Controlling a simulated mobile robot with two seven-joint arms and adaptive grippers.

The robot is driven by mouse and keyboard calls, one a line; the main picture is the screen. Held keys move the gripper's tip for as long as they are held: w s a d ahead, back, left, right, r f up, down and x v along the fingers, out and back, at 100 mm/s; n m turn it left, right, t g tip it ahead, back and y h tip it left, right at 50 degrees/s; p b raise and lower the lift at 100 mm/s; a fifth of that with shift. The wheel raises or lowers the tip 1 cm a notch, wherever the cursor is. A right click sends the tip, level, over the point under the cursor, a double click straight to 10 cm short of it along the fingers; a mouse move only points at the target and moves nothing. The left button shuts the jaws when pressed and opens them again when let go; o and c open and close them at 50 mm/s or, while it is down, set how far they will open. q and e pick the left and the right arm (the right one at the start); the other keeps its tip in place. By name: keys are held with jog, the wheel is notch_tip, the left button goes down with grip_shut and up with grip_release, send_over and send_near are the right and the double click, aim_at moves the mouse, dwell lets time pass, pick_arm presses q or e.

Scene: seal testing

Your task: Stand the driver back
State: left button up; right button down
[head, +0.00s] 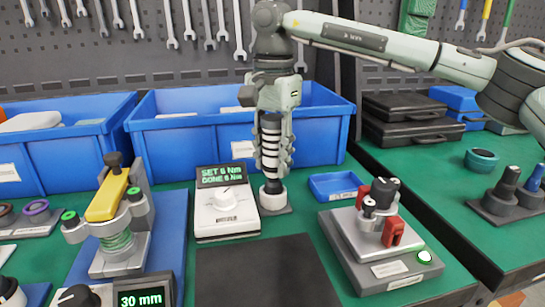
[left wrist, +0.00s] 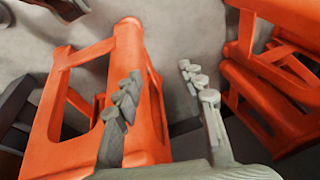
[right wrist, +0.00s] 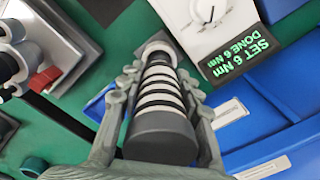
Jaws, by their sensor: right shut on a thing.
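The driver, a dark cylinder with pale rings, stands about upright in the middle of the head view (head: 270,135) and runs between my fingers in the right wrist view (right wrist: 165,115). My right gripper (head: 271,165) points down and is shut on the driver. The driver's lower end is at a pale collar on a small grey base (head: 280,210); I cannot tell if it is fully seated. My left gripper (left wrist: 158,95) shows only in the left wrist view, with its fingers apart and nothing between them.
A torque tester (head: 225,214) reading "SET 6 Nm, DONE 6 Nm" stands just left of the base. A clamped fixture (head: 375,245) and a small blue tray (head: 338,186) are to the right. Blue bins (head: 190,135) stand behind. Orange frames (left wrist: 75,130) are near my left gripper.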

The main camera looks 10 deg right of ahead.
aim_at(273, 118)
jog(key=shift+f, duration=0.75)
dwell(1.2)
jog(key=c, duration=1)
grip_release()
notch_tip(273, 118, up, 6)
jog(key=p, duration=0.4)
jog(key=shift+r, duration=1.5)
